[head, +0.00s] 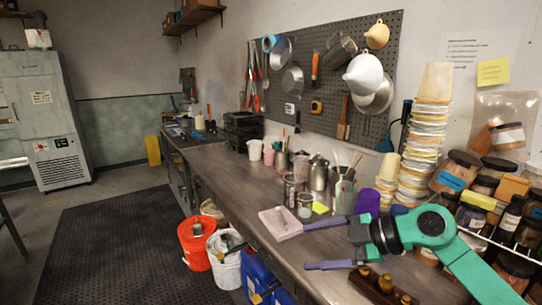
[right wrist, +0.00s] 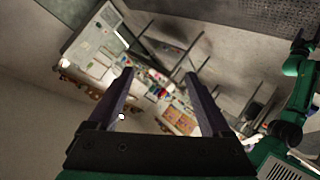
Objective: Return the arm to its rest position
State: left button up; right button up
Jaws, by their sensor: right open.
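My right gripper (head: 307,247) comes in from the right in the head view, above the front part of the workbench (head: 225,172). Its two dark purple fingers point left, spread wide apart, with nothing between them. The green and black right arm reaches back to the lower right corner. In the right wrist view the open fingers (right wrist: 158,88) frame a distant, tilted view of the room, and no held thing shows. An orange bucket (head: 194,262) and a white bucket (head: 226,272) stand on the floor left of the bench. My left gripper is not in view.
A pink tray (head: 281,231) lies near the fingertips. Metal jugs and a grey cup stand behind the fingers. Tall stacked tubs (head: 424,125) and jars (head: 455,170) crowd the right. Brown bottles (head: 372,283) stand just below the gripper. A blue jug (head: 258,275) stands beside the buckets.

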jog(key=a+r+t+y, duration=0.2)
jog(key=a+r+y, duration=0.2)
jog(key=a, duration=0.1)
jog(key=w+d+r+m+t+h, duration=0.2)
jog(key=w+d+r+m+t, duration=0.15)
jog(key=m+t, duration=0.55)
jog(key=s+d+f+m+h, duration=0.1)
jog(key=d+f+m+h, duration=1)
jog(key=d+f+h, duration=0.4)
jog(key=s+f+n+g+y, duration=0.1)
jog(key=s+f+g+y, duration=0.1)
jog(key=s+f+g, duration=1.5)
jog(key=s+f+t+b, duration=0.2)
jog(key=s+f+b, duration=0.15)
jog(key=f, duration=1.35)
jog(key=s+f+t+b, duration=0.15)
jog(key=s+f, duration=0.25)
jog(key=f, duration=1.2)
jog(key=s+d+f+b, duration=0.1)
jog(key=s+f+b, duration=0.1)
jog(key=s+f, duration=0.6)
jog(key=s+d+f+g+b, duration=0.1)
jog(key=s+f+b, duration=0.2)
jog(key=s+f, duration=0.5)
notch_tip(320, 180, down, 2)
jog(key=shift+d+f, duration=0.1)
jog(key=shift+d, duration=0.3)
